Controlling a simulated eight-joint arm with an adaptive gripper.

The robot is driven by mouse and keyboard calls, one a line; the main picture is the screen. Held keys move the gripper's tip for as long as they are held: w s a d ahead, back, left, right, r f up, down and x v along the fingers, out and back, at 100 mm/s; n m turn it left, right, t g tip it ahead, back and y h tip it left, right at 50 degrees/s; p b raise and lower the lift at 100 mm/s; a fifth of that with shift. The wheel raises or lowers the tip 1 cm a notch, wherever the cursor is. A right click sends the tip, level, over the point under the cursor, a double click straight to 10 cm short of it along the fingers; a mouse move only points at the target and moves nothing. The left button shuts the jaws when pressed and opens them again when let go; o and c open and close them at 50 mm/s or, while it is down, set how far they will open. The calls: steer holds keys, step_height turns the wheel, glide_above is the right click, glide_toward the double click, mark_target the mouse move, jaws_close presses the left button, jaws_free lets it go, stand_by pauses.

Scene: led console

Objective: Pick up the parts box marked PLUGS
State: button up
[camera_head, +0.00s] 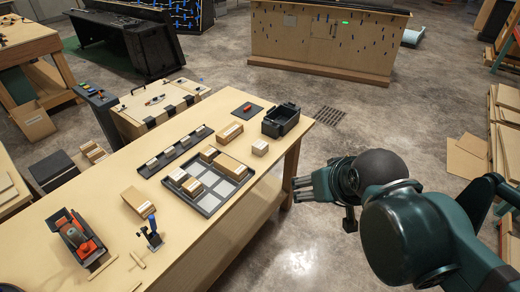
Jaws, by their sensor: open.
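Several brown cardboard parts boxes with pale labels are on the wooden table (200,235). One lone box (135,200) lies left of the grey tray, another box (230,132) sits behind it, and a small box (260,147) stands near the black bin. More boxes (178,176) sit in the grey compartment tray (208,204). The labels are too small to read, so I cannot tell which box is marked PLUGS. My gripper (303,188) is open and empty, just off the table's right edge, apart from all boxes.
A black bin (281,121) stands at the table's far end beside a dark mat with a red item (247,109). A dark rack (176,152) holds small boxes. A red-orange tool (76,236) and a blue-handled clamp (151,232) stand near the front.

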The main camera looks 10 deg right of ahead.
steer(key=shift+c, duration=0.8)
steer(key=m+g+h+p, duration=0.1)
steer(key=m+g+h, duration=0.25)
steer(key=m, duration=0.55)
glide_above(260, 148)
steer(key=a, duration=0.2)
step_height(260, 148, down, 20)
steer(key=r, duration=0.1)
steer(key=shift+w+d+f+g, duration=0.1)
steer(key=shift+w+f+g, duration=0.05)
steer(key=shift+f+g, duration=0.1)
steer(key=shift+f, duration=0.1)
